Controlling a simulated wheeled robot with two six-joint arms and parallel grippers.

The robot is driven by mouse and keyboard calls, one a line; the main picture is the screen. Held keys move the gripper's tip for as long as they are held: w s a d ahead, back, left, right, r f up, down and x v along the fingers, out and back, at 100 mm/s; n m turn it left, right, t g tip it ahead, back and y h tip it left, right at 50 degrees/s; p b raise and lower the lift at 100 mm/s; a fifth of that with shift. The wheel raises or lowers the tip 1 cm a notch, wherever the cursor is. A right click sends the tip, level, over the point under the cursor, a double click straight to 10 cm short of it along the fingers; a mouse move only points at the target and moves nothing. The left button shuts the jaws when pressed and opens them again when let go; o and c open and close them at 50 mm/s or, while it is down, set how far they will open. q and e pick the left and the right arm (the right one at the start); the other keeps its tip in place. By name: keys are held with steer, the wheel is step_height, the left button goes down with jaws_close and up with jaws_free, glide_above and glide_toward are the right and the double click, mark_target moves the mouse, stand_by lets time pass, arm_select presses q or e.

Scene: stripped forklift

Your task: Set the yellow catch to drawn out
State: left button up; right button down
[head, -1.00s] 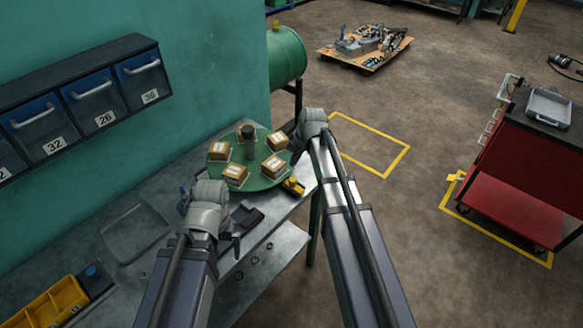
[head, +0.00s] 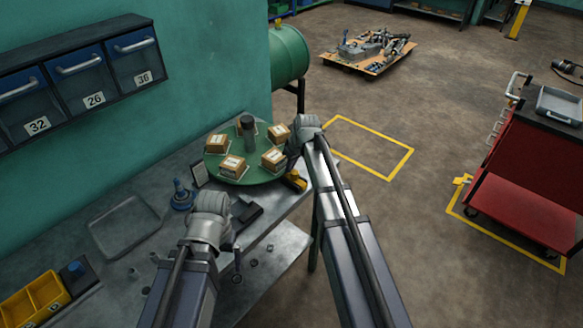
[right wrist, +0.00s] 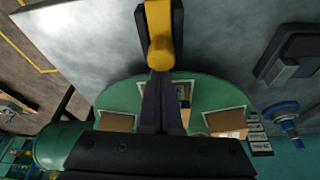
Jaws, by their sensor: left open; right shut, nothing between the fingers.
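The yellow catch (head: 297,182) sits at the bench's edge, beside the green round plate (head: 231,175). In the right wrist view, the catch's yellow end (right wrist: 160,52) stands out of a dark housing. My right gripper (right wrist: 162,82) is shut and empty, with its dark fingertips at this yellow end; I cannot tell whether they touch. In the head view, my right gripper (head: 300,146) is above the plate's right edge, its fingers mostly hidden by the wrist. My left gripper (head: 210,215) is open over the bench, with its fingers mostly hidden.
Several boxes (head: 232,166) and a dark cylinder (head: 248,133) stand on the plate. A blue-based item (head: 181,195), a dark block (head: 247,214) and a grey tray (head: 124,226) are on the bench. A red cart (head: 522,180) stands right; the floor between is clear.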

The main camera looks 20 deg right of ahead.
mark_target(296, 172)
steer(key=shift+s, duration=0.1)
steer(key=shift+s+d, duration=0.45)
steer(key=shift+s, duration=0.2)
steer(key=shift+s+d, duration=0.4)
steer(key=shift+s, duration=0.2)
arm_select(q)
steer(key=shift+r, duration=0.1)
arm_select(e)
steer(key=shift+r, duration=0.1)
